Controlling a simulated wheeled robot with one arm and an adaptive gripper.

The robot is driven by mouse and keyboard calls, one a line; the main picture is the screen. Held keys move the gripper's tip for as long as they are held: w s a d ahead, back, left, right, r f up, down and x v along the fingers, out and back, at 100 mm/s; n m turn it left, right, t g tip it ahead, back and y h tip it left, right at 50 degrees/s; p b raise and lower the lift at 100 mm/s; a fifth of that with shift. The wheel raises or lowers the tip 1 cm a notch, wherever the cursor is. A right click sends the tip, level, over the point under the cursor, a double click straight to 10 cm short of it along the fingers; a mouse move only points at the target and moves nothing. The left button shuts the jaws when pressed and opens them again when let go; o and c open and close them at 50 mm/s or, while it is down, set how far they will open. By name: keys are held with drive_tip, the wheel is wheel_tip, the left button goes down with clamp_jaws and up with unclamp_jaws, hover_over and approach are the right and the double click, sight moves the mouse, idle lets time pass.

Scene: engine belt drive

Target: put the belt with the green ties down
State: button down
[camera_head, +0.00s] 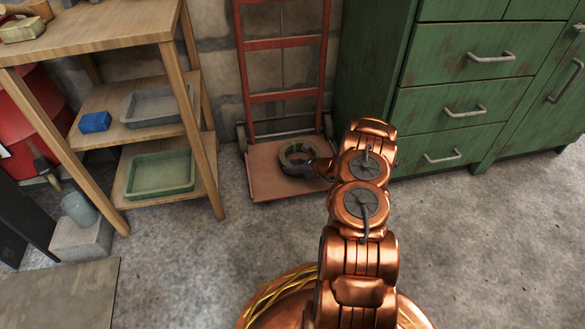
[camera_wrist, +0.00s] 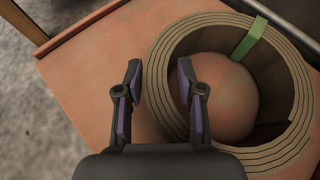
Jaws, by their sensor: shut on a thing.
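In the head view the belt (camera_head: 285,163) is at the red plate of a hand truck. My gripper (camera_wrist: 160,72) is shut on the left part of the belt's wall, one finger outside and one inside the ring. The belt lies flat, level with the plate; I cannot tell whether it touches it or hangs just above. Part of the near wall is hidden behind my gripper.
The red hand truck (camera_head: 285,98) stands against the block wall, its plate (camera_head: 262,186) low over the floor. A green drawer cabinet (camera_head: 450,100) is to the right. A wooden shelf (camera_head: 188,60) with trays and a blue box (camera_head: 94,122) is to the left. Floor in front is clear.

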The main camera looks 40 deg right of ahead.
drive_tip(key=c, duration=0.7)
unclamp_jaws()
drive_tip(key=shift+f, duration=0.1)
